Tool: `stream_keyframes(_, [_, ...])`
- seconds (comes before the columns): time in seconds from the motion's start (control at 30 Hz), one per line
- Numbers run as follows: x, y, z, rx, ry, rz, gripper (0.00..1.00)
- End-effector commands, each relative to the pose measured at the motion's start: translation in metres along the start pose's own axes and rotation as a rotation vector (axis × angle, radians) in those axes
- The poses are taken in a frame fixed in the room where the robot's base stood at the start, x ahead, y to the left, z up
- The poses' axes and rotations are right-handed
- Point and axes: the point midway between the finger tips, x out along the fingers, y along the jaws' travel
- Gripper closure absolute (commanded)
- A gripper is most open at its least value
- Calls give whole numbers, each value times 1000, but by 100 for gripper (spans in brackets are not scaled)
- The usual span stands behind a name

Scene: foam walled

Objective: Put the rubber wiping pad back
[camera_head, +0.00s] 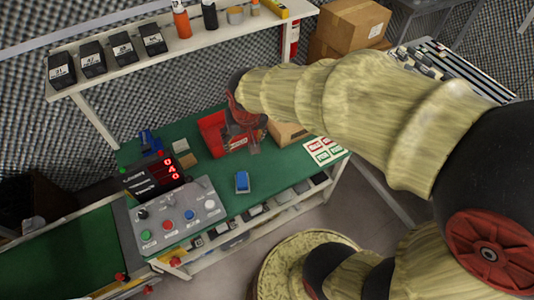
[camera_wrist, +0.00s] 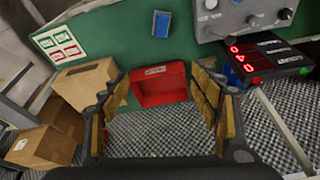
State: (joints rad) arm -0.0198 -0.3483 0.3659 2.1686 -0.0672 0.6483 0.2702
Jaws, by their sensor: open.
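A small blue block with a paler edge (camera_head: 242,182) lies flat on the green bench top, near its front edge; it looks like the wiping pad. It also shows at the top of the wrist view (camera_wrist: 161,24). A red open bin (camera_head: 211,134) stands farther back on the bench, and its front carries a small label in the wrist view (camera_wrist: 160,83). My gripper (camera_head: 248,140) is above the bench beside the red bin, apart from the blue block. In the wrist view its two fingers (camera_wrist: 161,92) are spread wide, with nothing between them.
A control box with buttons (camera_head: 178,216) and a red digit display (camera_head: 153,174) stand left of the blue block. A cardboard box (camera_head: 288,133) and a label sheet (camera_head: 323,151) are to the right. A shelf (camera_head: 165,62) with black bins runs above the back. Green bench around the block is clear.

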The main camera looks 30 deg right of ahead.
Motion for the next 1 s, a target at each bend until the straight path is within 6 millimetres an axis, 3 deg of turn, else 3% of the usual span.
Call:
stream_keyframes(0.03, [-31,3,8,-22,34,-10,37])
stream_keyframes(0.1, [-65,8,24,-56,68,-21,37])
stream_keyframes(0.2, [-103,14,50,-104,110,-33,37])
stream_keyframes(0.33, [-135,19,79,-154,152,-45,37])
stream_keyframes(0.53, [-151,23,102,-192,178,-52,37])
stream_keyframes(1.0, [-152,23,102,-194,178,-52,37])
